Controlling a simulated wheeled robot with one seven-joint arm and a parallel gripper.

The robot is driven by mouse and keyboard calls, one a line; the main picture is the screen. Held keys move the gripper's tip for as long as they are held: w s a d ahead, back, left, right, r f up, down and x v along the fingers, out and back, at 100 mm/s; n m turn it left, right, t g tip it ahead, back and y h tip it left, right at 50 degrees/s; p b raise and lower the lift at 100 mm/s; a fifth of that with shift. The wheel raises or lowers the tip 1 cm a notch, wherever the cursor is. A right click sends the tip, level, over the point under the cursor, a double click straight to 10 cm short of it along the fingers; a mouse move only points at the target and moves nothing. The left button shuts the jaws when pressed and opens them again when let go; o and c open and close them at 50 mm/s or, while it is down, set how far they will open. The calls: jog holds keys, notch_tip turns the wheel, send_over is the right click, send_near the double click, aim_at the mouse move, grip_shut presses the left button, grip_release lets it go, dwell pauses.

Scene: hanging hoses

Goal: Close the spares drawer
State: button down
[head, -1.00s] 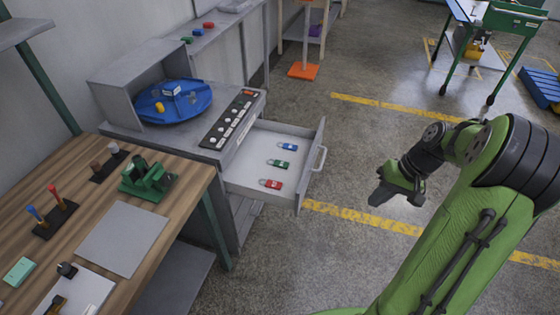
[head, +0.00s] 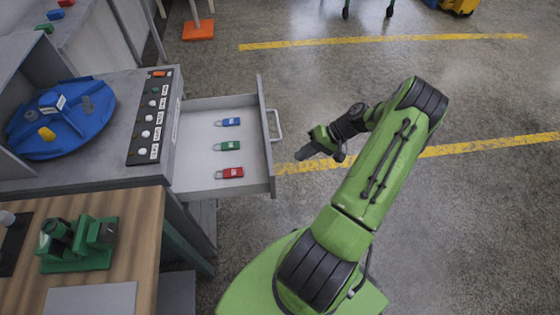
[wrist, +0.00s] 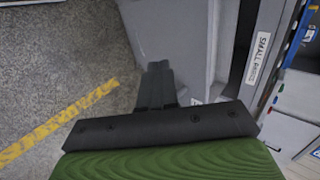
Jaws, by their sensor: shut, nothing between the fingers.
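The spares drawer (head: 194,186) is pulled out of the grey cabinet, toward the right in the head view. It holds a blue padlock (head: 230,122), a green padlock (head: 227,146) and a red padlock (head: 229,173). Its handle (head: 277,126) is on the outer face of the front panel. My gripper (head: 303,154) is shut and empty, just outside the front panel, below and right of the handle in the picture. A small gap seems to separate them. The wrist view shows my closed fingers (wrist: 157,76) beside a grey panel; contact there cannot be told.
A blue turntable (head: 62,130) and a button panel (head: 152,118) sit on top of the cabinet. A wooden bench (head: 140,228) with a green fixture (head: 80,245) stands in front. The floor right of the drawer is open, with yellow lines (head: 440,152).

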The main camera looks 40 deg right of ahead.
jog(key=w+a+f+b, duration=0.1)
jog(key=w+a+f, duration=0.1)
jog(key=a, duration=0.3)
jog(key=shift+w+a+f, duration=0.25)
jog(key=shift+w+a, duration=0.05)
jog(key=shift+w, duration=0.5)
